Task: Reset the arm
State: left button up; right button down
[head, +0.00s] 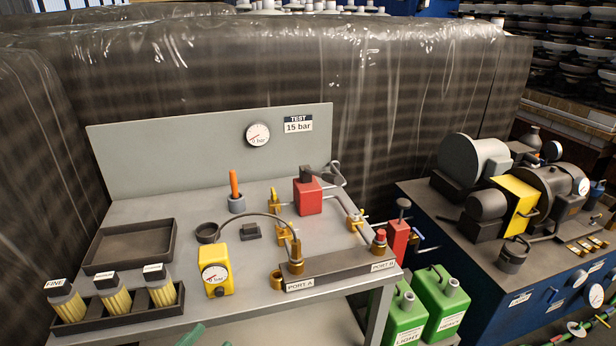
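Neither of my grippers shows in the head view. A grey test bench (180,215) with an upright back panel (200,155) stands in front of me. On its front right is a dark manifold block (340,268) labelled PORT A and PORT B, with brass fittings. A red block (308,197) with a dark top stands behind it, beside grey and brass pipework. A yellow gauge unit (215,270) stands left of the manifold. A dark hose (255,215) curves from a dark ring (207,232) towards the brass fittings. An orange-handled tool (234,185) stands in a grey cup.
An empty dark tray (130,246) and a rack of yellow filters (117,300) occupy the bench's left. Green jerrycans (440,298) stand right of the bench. A blue machine cabinet (540,300) stands farther right. Wrapped stacks (270,70) block the back.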

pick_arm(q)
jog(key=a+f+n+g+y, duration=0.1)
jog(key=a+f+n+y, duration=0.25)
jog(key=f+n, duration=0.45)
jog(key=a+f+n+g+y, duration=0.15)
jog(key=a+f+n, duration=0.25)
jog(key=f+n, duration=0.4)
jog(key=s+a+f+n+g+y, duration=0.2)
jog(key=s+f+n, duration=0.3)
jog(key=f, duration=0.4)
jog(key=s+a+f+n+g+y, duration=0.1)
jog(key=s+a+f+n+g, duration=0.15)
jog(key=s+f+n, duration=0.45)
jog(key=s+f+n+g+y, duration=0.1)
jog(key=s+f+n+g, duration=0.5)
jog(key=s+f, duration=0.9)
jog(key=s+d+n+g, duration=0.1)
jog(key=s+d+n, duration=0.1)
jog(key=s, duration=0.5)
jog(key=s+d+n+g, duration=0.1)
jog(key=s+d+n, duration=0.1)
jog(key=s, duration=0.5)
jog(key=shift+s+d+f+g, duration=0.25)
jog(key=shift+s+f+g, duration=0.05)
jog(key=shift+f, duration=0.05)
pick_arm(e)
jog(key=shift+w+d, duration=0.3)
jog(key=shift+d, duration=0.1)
